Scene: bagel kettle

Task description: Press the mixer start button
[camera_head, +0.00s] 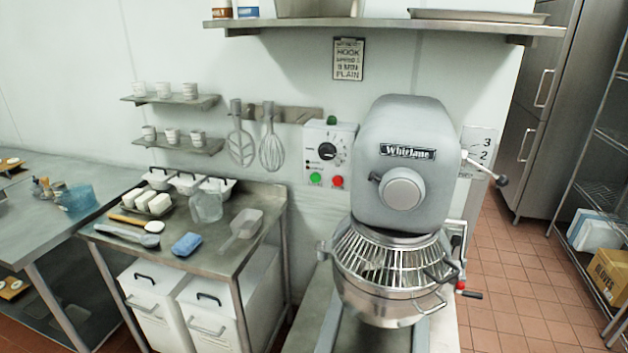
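The grey mixer (411,165) stands right of centre, marked "Whirlane", with a steel bowl (385,298) under a wire guard (387,258). Left of the mixer head, a white control box (321,156) is mounted at the wall. It has a black dial (328,152), a green button (316,179) at lower left and a red button (337,181) at lower right. A green lamp or knob (332,120) is on its top. Both buttons are unobstructed. Neither of my grippers shows in the head view.
A steel table (262,200) left of the mixer holds a clear jug (207,205), a scoop (242,228), a blue sponge (187,244) and tubs. A whisk (271,143) hangs above. A wall shelf (385,27) spans over the mixer. Tiled floor (510,290) is open at right.

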